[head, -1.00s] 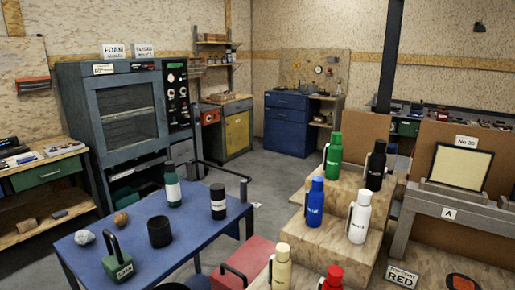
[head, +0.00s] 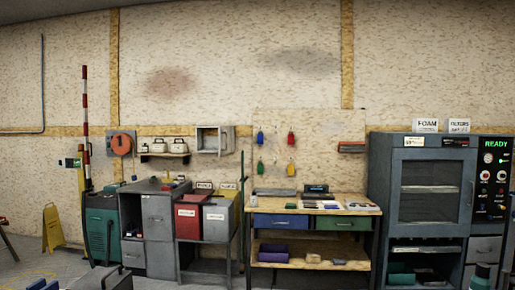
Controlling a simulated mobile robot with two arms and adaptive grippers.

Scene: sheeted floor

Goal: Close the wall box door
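The wall box (head: 209,140) is a small pale grey box fixed to the wall, left of centre in the head view. Its front looks open, showing a shaded inside. A pale panel at its right side (head: 229,138) looks like the door swung out, but it is too small to tell the angle. Neither of my grippers shows in the view, and nothing touches the box.
Below the box stand a grey cabinet (head: 159,225), a red bin (head: 188,220) and a grey bin (head: 218,220). A workbench (head: 310,208) is to the right, then a large oven-like cabinet (head: 425,185). A yellow floor sign (head: 52,229) stands left.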

